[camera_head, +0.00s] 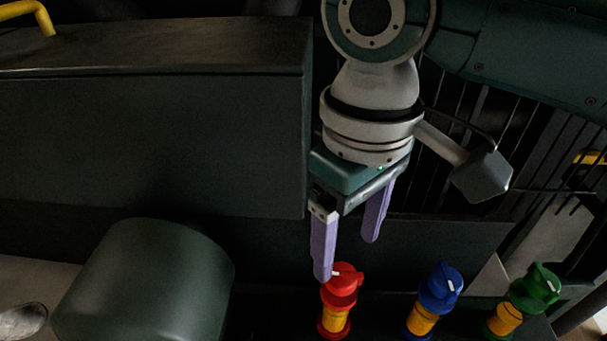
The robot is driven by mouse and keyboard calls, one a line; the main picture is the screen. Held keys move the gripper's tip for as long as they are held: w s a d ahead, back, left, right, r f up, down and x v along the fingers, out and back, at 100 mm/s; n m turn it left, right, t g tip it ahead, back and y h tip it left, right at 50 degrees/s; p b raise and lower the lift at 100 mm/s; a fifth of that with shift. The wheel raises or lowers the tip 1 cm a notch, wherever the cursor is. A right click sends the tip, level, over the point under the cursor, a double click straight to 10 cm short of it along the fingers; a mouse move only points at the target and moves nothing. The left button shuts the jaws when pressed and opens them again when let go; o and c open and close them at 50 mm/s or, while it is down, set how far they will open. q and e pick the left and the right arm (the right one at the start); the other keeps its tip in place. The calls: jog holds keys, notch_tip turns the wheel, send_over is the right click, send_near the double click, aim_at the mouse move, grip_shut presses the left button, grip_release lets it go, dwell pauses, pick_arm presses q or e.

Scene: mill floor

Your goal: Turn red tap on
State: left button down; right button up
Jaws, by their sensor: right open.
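The red tap (342,284) stands at the bottom centre, with a red cap bearing a small white mark, a yellow middle and a red base. My right gripper (347,260) comes down from the top right. Its two purple fingers are spread apart and hold nothing. The left finger's tip is beside the upper left of the red cap in the picture; I cannot tell whether it touches. The other finger ends higher and to the right of the cap. My left gripper is not in view.
A blue tap (440,288) and a green tap (535,287) stand to the right of the red one. A dark cabinet (150,140) fills the left. A yellow pipe (43,18) shows at top left. A dark barred grille (520,130) is behind my arm.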

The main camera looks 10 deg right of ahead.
aim_at(343, 275)
notch_tip(343, 275, down, 5)
jog(key=shift+f+b, duration=0.15)
jog(key=shift+b, duration=0.25)
grip_shut()
dwell(0.4)
